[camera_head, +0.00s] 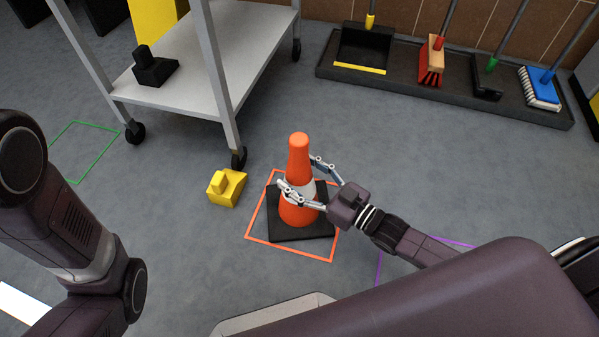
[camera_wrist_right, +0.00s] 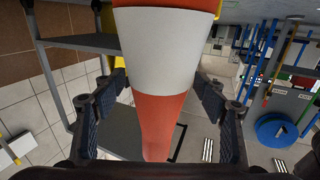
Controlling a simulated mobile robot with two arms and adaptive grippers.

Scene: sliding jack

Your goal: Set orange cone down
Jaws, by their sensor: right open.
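The orange cone (camera_head: 299,160) with a white band stands upright on its black square base in the head view. The base rests on the floor inside an orange outlined square (camera_head: 290,254), set toward its upper right. My right gripper (camera_head: 297,176) is open, with one finger on each side of the cone at the white band. In the right wrist view the cone (camera_wrist_right: 165,55) fills the middle, with gaps between it and both finger pads. My left arm shows at the left of the head view, but its gripper is out of frame.
A grey wheeled cart (camera_head: 205,75) stands behind the cone, holding a black block (camera_head: 153,70). A yellow block (camera_head: 226,188) sits on the floor left of the outline. A dark tray (camera_head: 420,85) with brushes lies along the wall. A green outline (camera_head: 75,183) marks floor at left.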

